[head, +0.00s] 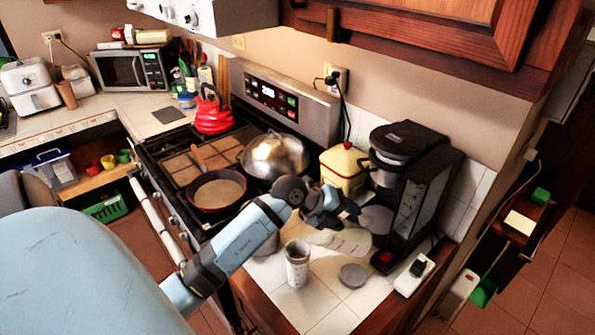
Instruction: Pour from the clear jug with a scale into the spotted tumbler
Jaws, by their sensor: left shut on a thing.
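My left gripper (349,209) reaches over the counter beside the coffee maker and is shut on the clear jug (350,242). The jug is pale and see-through with faint marks on its side. It looks tilted, with its left end toward the tumbler; its exact outline is hard to make out against the white tiles. The spotted tumbler (297,266) stands upright on the tiles, below and left of the jug. Whether anything flows between them cannot be seen. My right gripper is not in view.
A black coffee maker (420,190) and a cream-and-red canister (342,168) stand behind the jug. A grey round disc (353,275) lies right of the tumbler. A white power strip (413,276) is at the right edge. The stove (160,150) holds a pan (217,190) and a domed lid (274,156).

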